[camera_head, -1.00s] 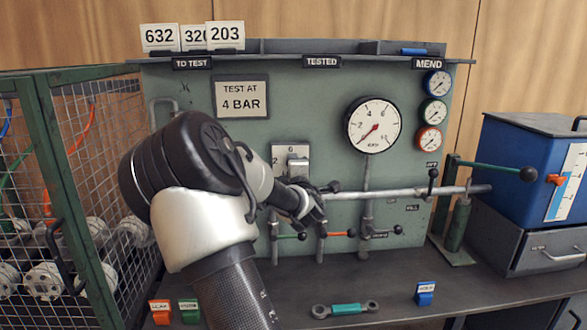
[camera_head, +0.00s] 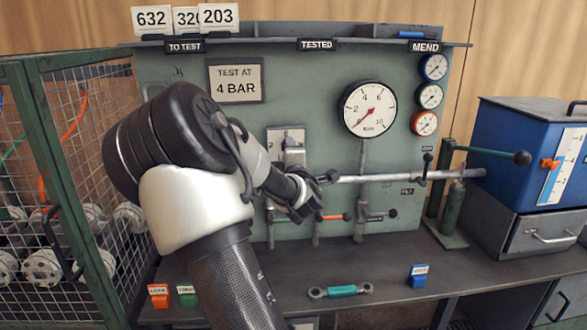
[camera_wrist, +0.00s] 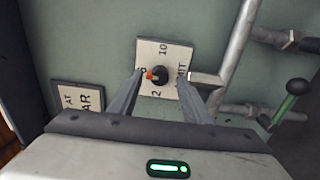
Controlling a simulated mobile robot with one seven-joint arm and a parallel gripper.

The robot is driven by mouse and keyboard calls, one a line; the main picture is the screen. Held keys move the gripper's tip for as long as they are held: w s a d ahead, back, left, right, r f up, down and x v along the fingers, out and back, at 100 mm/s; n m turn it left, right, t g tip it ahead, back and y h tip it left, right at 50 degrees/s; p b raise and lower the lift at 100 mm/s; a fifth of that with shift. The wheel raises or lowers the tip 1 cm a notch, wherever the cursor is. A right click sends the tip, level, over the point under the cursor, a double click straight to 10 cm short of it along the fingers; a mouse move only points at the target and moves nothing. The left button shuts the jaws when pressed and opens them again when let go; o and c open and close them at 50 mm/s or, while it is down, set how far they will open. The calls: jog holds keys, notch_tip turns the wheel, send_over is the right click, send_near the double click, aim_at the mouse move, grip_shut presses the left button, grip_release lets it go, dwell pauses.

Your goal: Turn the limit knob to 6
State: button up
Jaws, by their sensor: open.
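The limit knob (camera_wrist: 160,75) is small, round and black with an orange pointer. It sits on a white dial plate (camera_wrist: 172,57) on the green panel. In the wrist view the pointer points left, towards a numeral partly hidden by a finger. The 2, the 10 and part of the word LIMIT show. My gripper (camera_wrist: 160,77) is open, with one finger on each side of the knob; I cannot tell whether they touch it. In the head view the dial plate (camera_head: 274,137) shows behind my gripper (camera_head: 312,185), which hides the knob.
A "TEST AT 4 BAR" sign (camera_head: 235,80) hangs up and left of the dial. A grey pipe (camera_head: 400,177) with levers runs to the right, below a large gauge (camera_head: 368,108). A wire cage (camera_head: 85,190) stands left. A teal wrench (camera_head: 340,291) lies on the bench.

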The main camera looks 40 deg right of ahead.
jog(key=p+v, duration=0.2)
jog(key=v, duration=1.3)
jog(key=shift+p, duration=0.4)
jog(key=shift+d, duration=0.1)
